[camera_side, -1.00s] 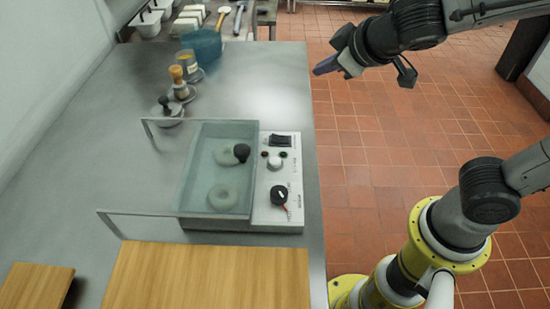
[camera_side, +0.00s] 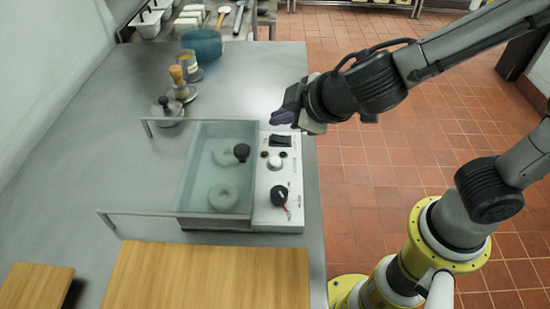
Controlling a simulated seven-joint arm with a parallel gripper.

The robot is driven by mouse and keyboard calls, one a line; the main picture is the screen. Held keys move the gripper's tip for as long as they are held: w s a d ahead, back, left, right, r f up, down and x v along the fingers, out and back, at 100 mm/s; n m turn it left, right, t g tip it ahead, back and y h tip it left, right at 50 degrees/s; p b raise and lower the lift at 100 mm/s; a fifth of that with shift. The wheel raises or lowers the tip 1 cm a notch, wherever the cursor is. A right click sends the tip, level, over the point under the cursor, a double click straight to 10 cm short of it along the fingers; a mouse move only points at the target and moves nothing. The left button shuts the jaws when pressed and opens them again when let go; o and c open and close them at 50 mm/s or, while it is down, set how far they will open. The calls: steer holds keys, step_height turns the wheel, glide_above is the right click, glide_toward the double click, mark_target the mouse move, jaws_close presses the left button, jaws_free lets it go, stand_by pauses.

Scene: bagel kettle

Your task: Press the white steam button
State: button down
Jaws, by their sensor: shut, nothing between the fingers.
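The white steam button (camera_side: 274,163) is a round knob on the light control panel (camera_side: 263,210) along the right side of the kettle. My gripper (camera_side: 278,117) is shut and empty. In the picture it shows just above the panel's far end, beyond the black switch (camera_side: 280,141), and apart from the button. Its exact height over the panel cannot be told. The kettle (camera_side: 189,180) is a rectangular water-filled tank with two pale bagels (camera_side: 223,196) in it. A black dial (camera_side: 279,195) sits nearer on the panel.
Wooden boards (camera_side: 205,275) lie at the front of the steel counter (camera_side: 130,190). A metal rail (camera_side: 150,213) stands at the kettle's near left. A blue pot (camera_side: 203,44), a jar (camera_side: 188,71) and a black-knobbed lid (camera_side: 166,110) stand behind. The counter left of the kettle is clear.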

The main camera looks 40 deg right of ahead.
mark_target(273, 157)
steer(key=shift+f, duration=4.15)
steer(key=shift+f, duration=0.1)
steer(key=shift+f, duration=0.3)
steer(key=shift+f, duration=0.6)
steer(key=shift+r, duration=1)
step_height(273, 157, up, 5)
